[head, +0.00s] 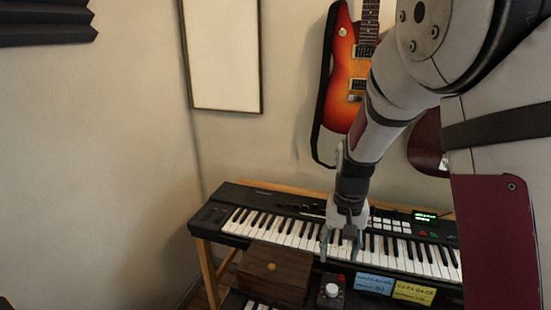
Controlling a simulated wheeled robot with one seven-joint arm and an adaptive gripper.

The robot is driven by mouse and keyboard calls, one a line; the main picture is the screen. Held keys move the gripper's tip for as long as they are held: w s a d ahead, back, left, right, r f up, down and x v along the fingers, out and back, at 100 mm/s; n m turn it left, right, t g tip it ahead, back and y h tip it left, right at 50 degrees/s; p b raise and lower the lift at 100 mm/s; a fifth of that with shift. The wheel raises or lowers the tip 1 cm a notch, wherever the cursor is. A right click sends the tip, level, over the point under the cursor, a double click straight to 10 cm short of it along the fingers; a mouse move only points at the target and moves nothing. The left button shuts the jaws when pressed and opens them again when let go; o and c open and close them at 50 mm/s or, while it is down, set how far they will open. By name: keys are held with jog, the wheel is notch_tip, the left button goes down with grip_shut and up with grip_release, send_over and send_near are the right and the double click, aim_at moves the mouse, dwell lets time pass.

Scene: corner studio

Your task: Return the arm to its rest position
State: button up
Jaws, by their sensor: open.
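My arm reaches in from the upper right of the head view and bends down over the keyboards. My gripper (342,245) hangs at its end with the fingers pointing down. The fingers are apart and I see nothing between them. It is in front of the upper keyboard (290,228), above the gear below it. Whether the fingertips touch anything is hard to tell from this view.
An orange guitar (345,80) and a white framed panel (223,55) hang on the wall. Space at left is clear.

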jog(key=s+r+n+t+y, duration=0.1)
jog(key=s+r+t, duration=0.1)
jog(key=s+r, duration=1.1)
jog(key=s+r+n+t+p, duration=0.1)
jog(key=s+r, duration=0.2)
jog(key=s, duration=0.3)
jog(key=s+r+t+h, duration=0.1)
jog(key=s+r, duration=0.1)
jog(key=s, duration=0.5)
jog(key=shift+d+r+n+p, duration=0.25)
jog(key=shift+r+n+p, duration=0.1)
jog(key=shift+r+n, duration=0.05)
